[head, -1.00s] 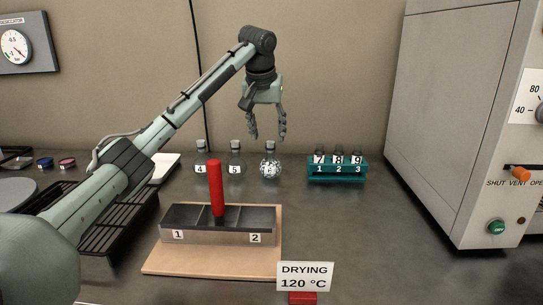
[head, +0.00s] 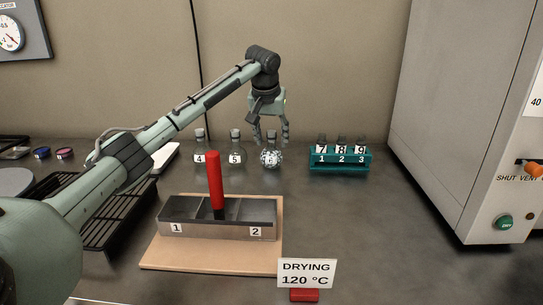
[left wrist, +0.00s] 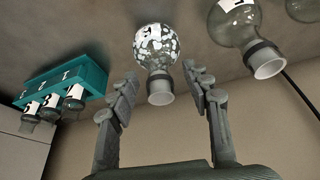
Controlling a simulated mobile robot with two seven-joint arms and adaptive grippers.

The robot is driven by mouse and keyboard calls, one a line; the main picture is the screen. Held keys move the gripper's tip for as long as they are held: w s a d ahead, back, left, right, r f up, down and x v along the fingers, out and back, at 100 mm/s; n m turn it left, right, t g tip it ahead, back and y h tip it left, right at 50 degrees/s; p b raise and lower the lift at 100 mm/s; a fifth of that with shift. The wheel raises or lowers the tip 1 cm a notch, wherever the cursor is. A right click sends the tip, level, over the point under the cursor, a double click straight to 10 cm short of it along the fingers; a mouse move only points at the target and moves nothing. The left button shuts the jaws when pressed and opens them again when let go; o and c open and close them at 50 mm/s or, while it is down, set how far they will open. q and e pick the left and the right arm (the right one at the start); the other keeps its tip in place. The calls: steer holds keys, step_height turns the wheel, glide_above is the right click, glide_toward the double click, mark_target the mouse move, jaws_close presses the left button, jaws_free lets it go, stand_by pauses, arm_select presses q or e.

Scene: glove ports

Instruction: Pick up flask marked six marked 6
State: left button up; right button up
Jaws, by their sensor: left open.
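The flask marked 6 (head: 270,158) stands upright on the counter at the back, a round flask with white speckled contents. In the left wrist view the flask (left wrist: 157,50) appears upside down, its neck between and just beyond my fingertips. My left gripper (head: 271,138) is open above it, with fingers pointing down on either side of its neck. In the left wrist view the two fingers (left wrist: 163,76) are spread apart and hold nothing. My right gripper is not in view.
Flasks 4 (head: 199,157) and 5 (head: 235,157) stand left of it. A teal rack (head: 340,167) holds bottles 7, 8 and 9 to the right. An oven (head: 460,130) stands right.

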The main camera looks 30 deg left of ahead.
arm_select(q)
jaws_close()
stand_by(0.4)
